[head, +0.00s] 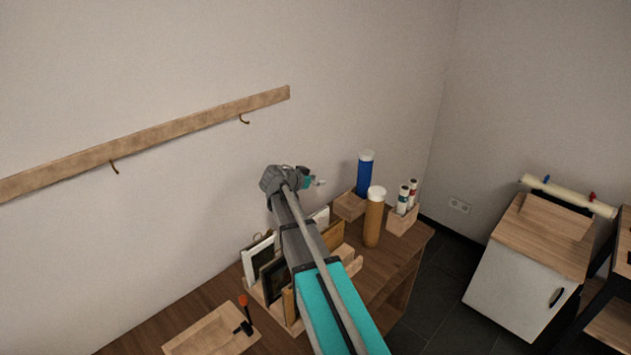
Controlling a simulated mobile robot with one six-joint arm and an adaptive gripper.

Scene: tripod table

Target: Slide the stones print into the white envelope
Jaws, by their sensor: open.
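My gripper (319,182) shows small at the end of my raised arm, above the back of the wooden table, near the wall. It is open and I see nothing held in it. A wooden rack (251,286) on the table holds upright flat items, partly hidden by my arm. Among them are a white-edged item with a dark face (262,250) and a dark-framed one (273,281). A white sheet-like item (320,216) stands behind my arm; I cannot tell if it is the white envelope. I cannot make out the stones print.
A blue tube (365,175) and a brown tube (374,219) with white caps stand right of the rack. A wooden box (402,221) holds small bottles. A white cabinet (525,290) stands apart at right.

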